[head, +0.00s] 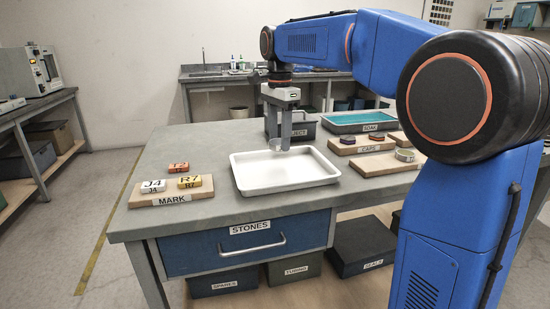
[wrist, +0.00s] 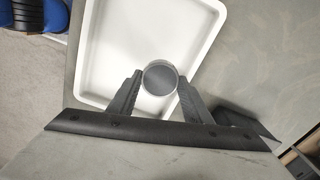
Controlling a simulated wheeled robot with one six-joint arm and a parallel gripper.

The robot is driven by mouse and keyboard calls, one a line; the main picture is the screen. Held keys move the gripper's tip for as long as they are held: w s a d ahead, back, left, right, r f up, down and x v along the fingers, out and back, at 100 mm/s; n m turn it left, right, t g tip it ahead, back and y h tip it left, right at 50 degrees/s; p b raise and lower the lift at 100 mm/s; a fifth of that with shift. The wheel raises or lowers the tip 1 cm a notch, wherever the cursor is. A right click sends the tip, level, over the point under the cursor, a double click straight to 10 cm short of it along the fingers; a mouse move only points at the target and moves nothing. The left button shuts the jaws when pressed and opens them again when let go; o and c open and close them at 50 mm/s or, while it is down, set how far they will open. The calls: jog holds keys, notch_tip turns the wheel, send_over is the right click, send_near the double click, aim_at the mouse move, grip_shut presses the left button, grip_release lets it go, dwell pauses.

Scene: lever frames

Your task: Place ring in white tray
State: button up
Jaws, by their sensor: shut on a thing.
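The white tray (head: 285,184) is a shallow rectangular tray on the grey bench and looks empty. It also shows in the wrist view (wrist: 112,60). My gripper (head: 280,147) points down over the far part of the tray. In the wrist view its two dark fingers (wrist: 160,82) are shut on a round grey piece (wrist: 160,79) with a thin pale rim. The piece is over the tray, apart from its floor as far as I can tell. Whether its middle is open like a ring, I cannot tell.
A MARK board (head: 150,200) with small labelled blocks stands left of the tray. Behind are a dark bin (head: 304,130) and a SOAK tray (head: 360,126).

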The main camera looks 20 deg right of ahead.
aim_at(278, 165)
jog(key=shift+a+f, duration=0.2)
jog(key=shift+f, duration=2.45)
jog(key=shift+f, duration=0.15)
jog(key=o, duration=1)
notch_tip(278, 165, up, 12)
jog(key=shift+r, duration=0.15)
